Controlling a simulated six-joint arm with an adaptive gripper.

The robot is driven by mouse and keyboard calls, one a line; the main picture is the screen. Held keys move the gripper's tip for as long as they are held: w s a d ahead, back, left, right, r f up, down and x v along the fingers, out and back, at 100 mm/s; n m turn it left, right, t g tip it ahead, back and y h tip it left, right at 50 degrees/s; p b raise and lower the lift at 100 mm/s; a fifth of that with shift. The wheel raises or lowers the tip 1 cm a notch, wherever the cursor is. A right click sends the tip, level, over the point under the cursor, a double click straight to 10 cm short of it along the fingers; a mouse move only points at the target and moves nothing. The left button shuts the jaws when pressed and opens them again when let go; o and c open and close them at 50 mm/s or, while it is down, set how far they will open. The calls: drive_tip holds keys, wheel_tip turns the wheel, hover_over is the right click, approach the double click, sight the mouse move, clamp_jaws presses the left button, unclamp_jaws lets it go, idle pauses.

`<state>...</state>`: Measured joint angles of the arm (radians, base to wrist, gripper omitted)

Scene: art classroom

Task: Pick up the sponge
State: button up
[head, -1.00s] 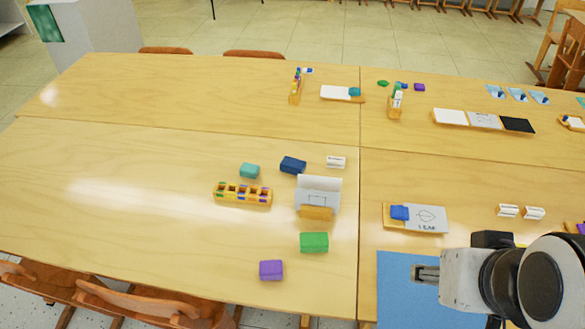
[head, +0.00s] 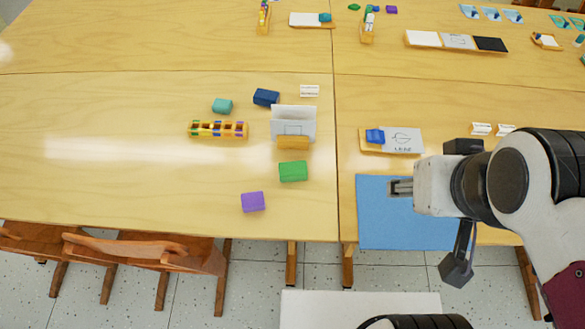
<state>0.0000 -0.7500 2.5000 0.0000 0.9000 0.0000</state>
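Several sponge-like coloured blocks lie on the near table; I cannot tell which one the task means. A green block (head: 293,171) and a purple block (head: 253,201) lie near the front. A teal block (head: 222,106) and a dark blue block (head: 266,97) lie farther back.
A wooden slotted holder (head: 218,130) and a white card stand (head: 294,123) stand among the blocks. Wooden chairs (head: 145,251) line the front edge. The left part of the table (head: 90,150) is clear. More art items lie on the back tables.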

drive_tip(key=shift+o, duration=1.4)
